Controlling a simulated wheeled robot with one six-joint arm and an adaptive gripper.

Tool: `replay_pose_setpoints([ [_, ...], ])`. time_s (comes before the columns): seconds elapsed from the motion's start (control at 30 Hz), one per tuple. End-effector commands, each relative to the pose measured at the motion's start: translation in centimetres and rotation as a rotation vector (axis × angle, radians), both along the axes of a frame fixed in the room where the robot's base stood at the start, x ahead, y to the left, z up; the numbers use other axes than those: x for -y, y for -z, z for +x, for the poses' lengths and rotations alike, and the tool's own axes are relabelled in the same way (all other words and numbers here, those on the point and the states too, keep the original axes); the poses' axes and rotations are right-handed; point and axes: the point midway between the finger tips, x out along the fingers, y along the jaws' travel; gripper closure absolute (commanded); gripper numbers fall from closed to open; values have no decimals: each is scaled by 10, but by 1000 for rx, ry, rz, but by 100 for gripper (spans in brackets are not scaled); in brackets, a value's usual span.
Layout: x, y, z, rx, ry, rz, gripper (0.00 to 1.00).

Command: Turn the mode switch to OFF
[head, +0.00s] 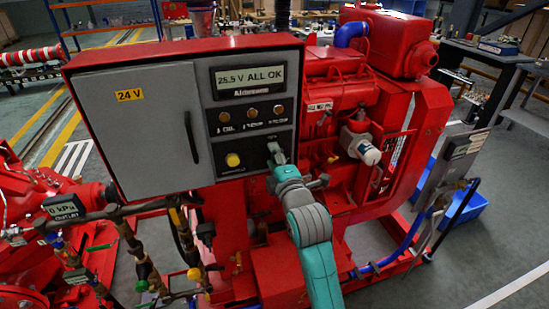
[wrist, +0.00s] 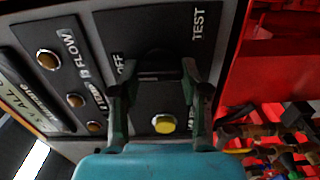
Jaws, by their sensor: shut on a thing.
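The mode switch (wrist: 155,72) is a dark knob on the black panel, between my fingers in the wrist view and largely hidden by them and the dark background. The words OFF and TEST show on the panel around it, with OFF to the left and TEST at the upper right; a third label is partly hidden. My gripper (wrist: 154,82) is shut on the switch, one finger on each side. In the head view my gripper (head: 274,150) is at the lower right of the control panel and covers the switch. The knob's exact pointing direction cannot be told.
A round yellow button (head: 232,159) sits left of the gripper; it also shows in the wrist view (wrist: 163,124). Several amber lamps (head: 252,113) lie above, under a display (head: 248,79) reading "25.5 V ALL OK". A grey door (head: 140,130) is left; the red engine (head: 335,100) is right.

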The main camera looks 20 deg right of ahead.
Motion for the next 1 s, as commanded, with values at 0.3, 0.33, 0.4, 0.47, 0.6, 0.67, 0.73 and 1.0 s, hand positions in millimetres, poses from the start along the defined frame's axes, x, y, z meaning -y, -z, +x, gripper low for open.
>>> replay_pose_setpoints([
  [0.3,-1,1,0,-3,-1,1,49],
  [0.33,-1,1,0,-3,-1,1,42],
  [0.4,-1,1,0,-3,-1,1,29],
  [0.47,-1,1,0,-2,-1,1,29],
  [0.6,0,1,0,-2,-1,1,29],
  [0.67,0,1,0,-1,-1,1,29],
  [0.73,0,1,-1,-1,0,1,29],
  [1.0,0,1,-36,-2,0,1,29],
])
